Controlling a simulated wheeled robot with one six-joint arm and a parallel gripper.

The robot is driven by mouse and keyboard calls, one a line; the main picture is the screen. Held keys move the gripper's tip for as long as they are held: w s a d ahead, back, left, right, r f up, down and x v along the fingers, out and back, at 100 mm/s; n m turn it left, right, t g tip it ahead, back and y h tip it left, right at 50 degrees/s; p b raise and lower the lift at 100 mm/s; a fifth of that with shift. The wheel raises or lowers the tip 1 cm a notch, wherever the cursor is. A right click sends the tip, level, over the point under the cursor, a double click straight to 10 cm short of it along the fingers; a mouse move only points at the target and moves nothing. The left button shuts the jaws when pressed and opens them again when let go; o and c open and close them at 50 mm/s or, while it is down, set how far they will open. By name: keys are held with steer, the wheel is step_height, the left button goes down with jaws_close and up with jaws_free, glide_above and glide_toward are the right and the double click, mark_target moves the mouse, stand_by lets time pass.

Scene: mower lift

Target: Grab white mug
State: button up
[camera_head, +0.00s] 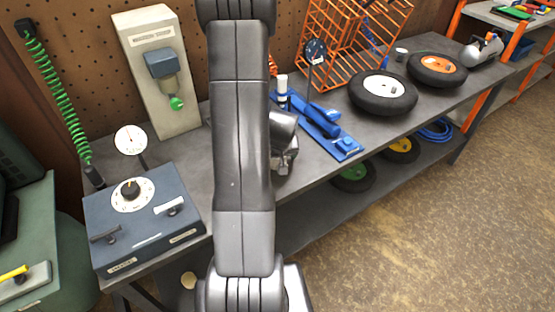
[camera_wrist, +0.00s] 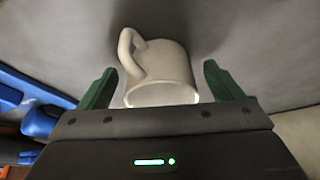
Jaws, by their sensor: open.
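The white mug (camera_wrist: 165,68) shows in the wrist view on the grey benchtop, with its rim toward my gripper and its handle at the upper left. I cannot tell whether it stands or lies. My gripper (camera_wrist: 159,72) is open, its two green fingers on either side of the mug, with a visible gap on the right; on the left the gap to the mug is small. In the head view my arm hides this mug, and only part of my wrist shows beside the blue jack.
The blue jack (camera_head: 322,127) lies close to the right of my arm. A control box (camera_head: 145,222) and a tall beige unit (camera_head: 160,80) stand at left. Wheels (camera_head: 383,93), an orange rack (camera_head: 335,45) and a small pale cup (camera_head: 401,55) are farther right.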

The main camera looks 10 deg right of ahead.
steer(key=c, duration=1.1)
